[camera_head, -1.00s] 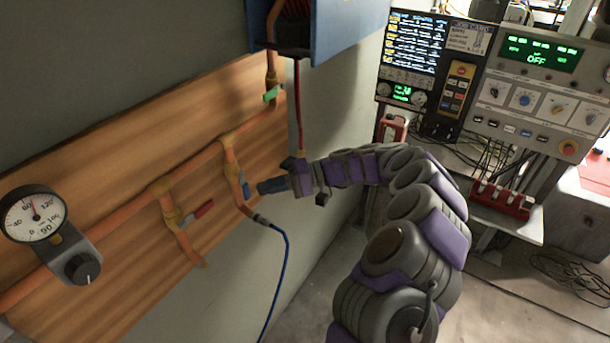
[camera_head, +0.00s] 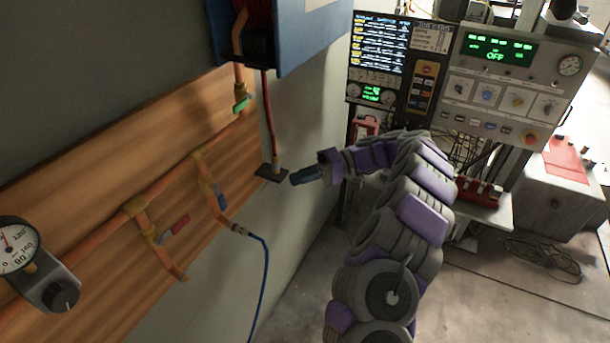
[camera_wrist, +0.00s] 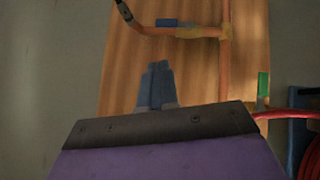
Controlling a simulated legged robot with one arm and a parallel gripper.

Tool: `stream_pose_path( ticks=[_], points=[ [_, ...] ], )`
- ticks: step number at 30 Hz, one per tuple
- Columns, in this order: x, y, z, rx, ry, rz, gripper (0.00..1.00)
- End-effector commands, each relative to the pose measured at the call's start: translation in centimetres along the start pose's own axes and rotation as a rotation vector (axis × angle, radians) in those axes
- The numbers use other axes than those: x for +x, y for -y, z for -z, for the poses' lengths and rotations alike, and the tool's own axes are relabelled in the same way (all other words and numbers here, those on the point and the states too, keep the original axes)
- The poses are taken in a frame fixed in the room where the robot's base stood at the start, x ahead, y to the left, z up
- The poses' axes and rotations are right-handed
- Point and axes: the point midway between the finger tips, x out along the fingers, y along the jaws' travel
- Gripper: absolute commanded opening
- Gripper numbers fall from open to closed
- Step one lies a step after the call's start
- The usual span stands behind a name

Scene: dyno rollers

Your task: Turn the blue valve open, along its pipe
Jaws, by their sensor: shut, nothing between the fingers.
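The blue valve handle (camera_head: 217,189) is on a short copper branch pipe (camera_head: 210,182) on the wooden board. In the wrist view, the blue handle (camera_wrist: 172,22) lies beside its pipe (camera_wrist: 160,31) and roughly parallel to it. My gripper (camera_head: 294,179) is to the right of the valve, clear of it and pointing toward the board. In the wrist view, the fingers of my gripper (camera_wrist: 157,72) are together with nothing between them, and a gap separates them from the handle.
A red-handled valve (camera_head: 174,229) is at lower left and a green-handled one (camera_head: 240,104) above. A blue hose (camera_head: 266,275) hangs from the branch pipe. A red hose (camera_head: 269,120) drops from the blue box (camera_head: 305,35) to a dark plate. A control console (camera_head: 500,90) stands right.

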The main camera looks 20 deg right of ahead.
Motion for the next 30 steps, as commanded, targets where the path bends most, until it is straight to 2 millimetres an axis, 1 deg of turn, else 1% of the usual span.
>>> stream_pose_path(
  ticks=[4, 11, 26, 29, 30],
  points=[
    [-0.74, -0.09, -0.09, 0.004, -0.002, 0.001, 0.0],
    [-1.07, -0.17, -0.12, 0.005, -0.001, 0.003, 0.0],
    [-1.02, -0.18, -0.14, 0.006, -0.001, 0.003, 0.0],
    [-0.56, 0.33, -0.27, 0.009, 0.01, 0.0, 0.0],
    [-0.13, 0.76, -0.42, 0.012, 0.02, -0.003, 0.0]
  ],
)
